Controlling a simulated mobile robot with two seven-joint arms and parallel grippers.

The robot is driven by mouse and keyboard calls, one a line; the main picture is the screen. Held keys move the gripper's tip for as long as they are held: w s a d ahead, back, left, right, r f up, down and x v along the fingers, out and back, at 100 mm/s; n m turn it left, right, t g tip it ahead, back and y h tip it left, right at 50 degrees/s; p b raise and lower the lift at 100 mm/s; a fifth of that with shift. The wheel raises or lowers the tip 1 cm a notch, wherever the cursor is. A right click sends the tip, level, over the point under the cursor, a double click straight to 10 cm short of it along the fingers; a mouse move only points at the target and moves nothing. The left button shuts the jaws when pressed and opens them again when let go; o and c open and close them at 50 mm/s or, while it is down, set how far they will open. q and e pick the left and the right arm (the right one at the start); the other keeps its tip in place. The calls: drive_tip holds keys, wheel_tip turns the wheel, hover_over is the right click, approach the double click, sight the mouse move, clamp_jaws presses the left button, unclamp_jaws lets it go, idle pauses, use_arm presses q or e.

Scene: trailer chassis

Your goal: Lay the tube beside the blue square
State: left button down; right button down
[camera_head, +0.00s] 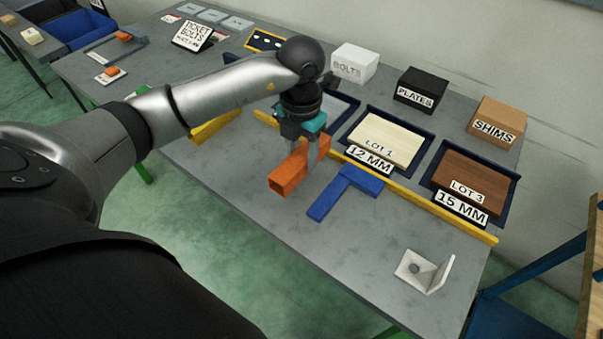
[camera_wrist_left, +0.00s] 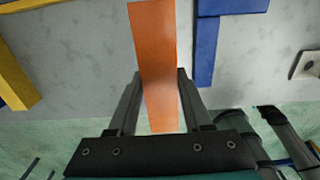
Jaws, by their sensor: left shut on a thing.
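The tube is an orange square-section piece (camera_head: 288,178) with an open near end, left of the blue square in the head view. My left gripper (camera_head: 303,158) is shut on the tube, with one finger on each side of it. The tube also shows in the left wrist view (camera_wrist_left: 155,50), between the two fingers (camera_wrist_left: 160,85). The blue square (camera_head: 332,196) is a flat L-shaped piece lying on the grey table. It shows in the left wrist view (camera_wrist_left: 206,50), right of the tube with a gap between them. I cannot tell whether the tube touches the table. My right gripper is not in view.
A yellow strip (camera_head: 420,201) runs along the table behind the blue square. Trays marked LOT 1 (camera_head: 348,150) and LOT 3 (camera_head: 434,181) lie beyond it. A pale angle bracket (camera_head: 412,268) stands at the right front. Boxes marked BOLTS (camera_head: 345,57), PLATES (camera_head: 410,83) and SHIMS (camera_head: 503,112) line the back.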

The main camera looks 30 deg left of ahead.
sight(301, 183)
use_arm(q)
drive_tip(key=shift+f, duration=0.6)
wheel_tip(301, 183, down, 3)
drive_tip(key=shift+f+b, duration=0.2)
drive_tip(key=shift+b, duration=0.25)
drive_tip(key=shift+f, duration=0.35)
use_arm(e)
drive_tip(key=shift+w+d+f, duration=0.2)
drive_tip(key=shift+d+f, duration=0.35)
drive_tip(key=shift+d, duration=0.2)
use_arm(q)
drive_tip(key=shift+f, duration=0.1)
drive_tip(key=shift+c, duration=1.7)
unclamp_jaws()
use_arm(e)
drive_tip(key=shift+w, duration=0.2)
